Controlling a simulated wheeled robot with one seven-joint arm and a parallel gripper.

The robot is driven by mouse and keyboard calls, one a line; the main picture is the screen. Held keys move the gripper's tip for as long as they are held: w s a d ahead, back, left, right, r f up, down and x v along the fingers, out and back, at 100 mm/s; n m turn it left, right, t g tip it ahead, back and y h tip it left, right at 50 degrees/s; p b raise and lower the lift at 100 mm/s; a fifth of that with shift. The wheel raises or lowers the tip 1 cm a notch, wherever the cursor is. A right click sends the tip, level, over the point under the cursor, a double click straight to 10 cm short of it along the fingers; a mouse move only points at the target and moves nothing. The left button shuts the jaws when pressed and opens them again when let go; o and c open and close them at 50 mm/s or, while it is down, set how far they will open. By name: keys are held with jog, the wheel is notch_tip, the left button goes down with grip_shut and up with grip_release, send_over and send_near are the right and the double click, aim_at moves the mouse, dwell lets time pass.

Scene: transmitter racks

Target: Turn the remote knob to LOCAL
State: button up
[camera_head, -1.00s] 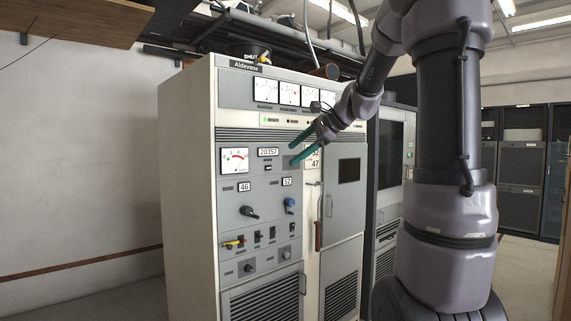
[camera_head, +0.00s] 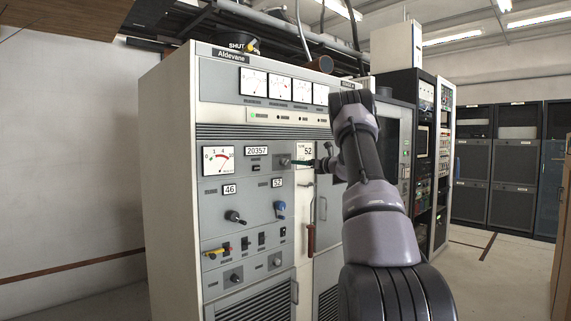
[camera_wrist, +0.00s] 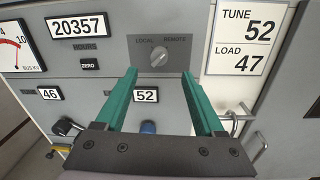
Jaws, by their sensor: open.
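The remote knob (camera_wrist: 159,57) is a small grey rotary knob on a dark grey plate marked LOCAL at left and REMOTE at right. Its ridge slants up to the right, toward REMOTE. In the head view the knob (camera_head: 285,161) sits on the cabinet's upper front. My gripper (camera_wrist: 161,74) is open, its two teal fingers spread either side of the knob's line and tips just below it in the wrist view. In the head view my gripper (camera_head: 305,162) is close to the panel, right of the knob. The fingers hold nothing; I cannot tell whether they touch the plate.
The Aldevane cabinet (camera_head: 165,150) carries a black knob (camera_head: 235,217) and a blue knob (camera_head: 280,209) lower down. A TUNE/LOAD card (camera_wrist: 240,37) is right of the plate. A red-handled lever (camera_head: 311,238) and door handles stick out lower right. Floor is open at right.

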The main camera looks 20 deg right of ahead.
aim_at(287, 162)
jog(key=x, duration=0.8)
jog(key=shift+w+a, duration=0.15)
jog(key=shift+w, duration=0.15)
grip_shut()
